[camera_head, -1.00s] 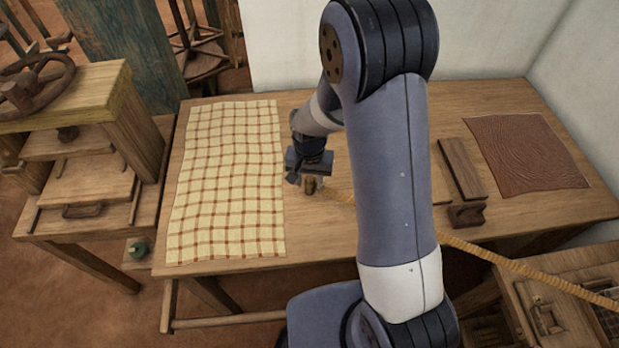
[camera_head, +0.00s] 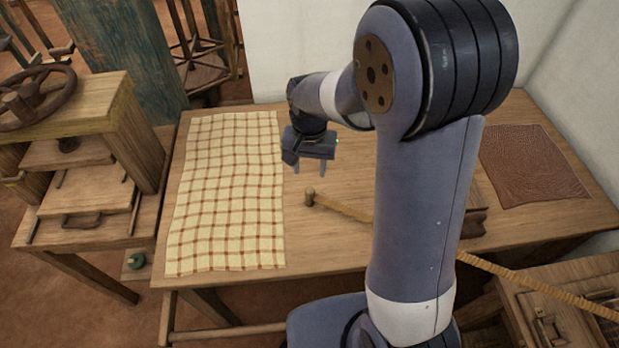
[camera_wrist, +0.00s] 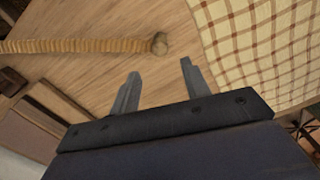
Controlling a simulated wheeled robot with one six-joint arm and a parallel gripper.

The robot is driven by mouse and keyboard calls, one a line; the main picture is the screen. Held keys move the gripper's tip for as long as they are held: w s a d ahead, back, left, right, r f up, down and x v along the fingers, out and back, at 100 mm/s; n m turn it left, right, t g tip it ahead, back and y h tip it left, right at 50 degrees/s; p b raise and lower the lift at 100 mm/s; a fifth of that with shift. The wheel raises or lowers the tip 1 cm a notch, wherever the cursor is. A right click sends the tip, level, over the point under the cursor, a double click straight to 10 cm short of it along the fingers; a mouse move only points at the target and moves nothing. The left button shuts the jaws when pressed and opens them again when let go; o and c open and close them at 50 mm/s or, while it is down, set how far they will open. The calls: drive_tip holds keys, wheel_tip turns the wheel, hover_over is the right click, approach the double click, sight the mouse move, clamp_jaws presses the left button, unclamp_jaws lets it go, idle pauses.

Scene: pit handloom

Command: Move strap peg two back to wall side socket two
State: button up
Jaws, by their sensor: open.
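A small wooden peg (camera_head: 310,197) stands on the table just right of the checked cloth, with a tan strap (camera_head: 345,208) running from it to the right, behind my arm and on past the table's front edge. The wrist view shows the peg (camera_wrist: 159,44) and strap (camera_wrist: 80,46) beyond my fingertips. My gripper (camera_head: 311,190) is open and empty, raised above the table with its fingers apart and clear of the peg; its two fingers also show in the wrist view (camera_wrist: 160,66). I cannot make out the sockets.
A checked cloth (camera_head: 225,195) covers the table's left part. A brown textured sheet (camera_head: 535,165) lies at the right. A wooden press (camera_head: 75,170) stands left, and a white wall (camera_head: 300,40) rises behind. Bare tabletop (camera_head: 345,240) lies in front of the peg.

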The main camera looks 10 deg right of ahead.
sight(310, 190)
drive_tip(key=shift+o, duration=0.4)
drive_tip(key=shift+r, duration=0.9)
drive_tip(key=m+b, duration=0.1)
drive_tip(key=m, duration=0.1)
drive_tip(key=f+m+b, duration=0.1)
drive_tip(key=m+b, duration=0.1)
drive_tip(key=d+m+b, duration=0.1)
drive_tip(key=shift+w+d+f+m+b, duration=0.1)
drive_tip(key=shift+f+m+b, duration=0.3)
wheel_tip(310, 190, down, 5)
drive_tip(key=shift+f, duration=0.1)
drive_tip(key=shift+a+f, duration=0.2)
drive_tip(key=shift+f, duration=0.7)
drive_tip(key=shift+a+f, duration=0.2)
drive_tip(key=shift+f, duration=0.65)
drive_tip(key=shift+a+f, duration=0.2)
drive_tip(key=shift+f, duration=0.7)
clamp_jaws()
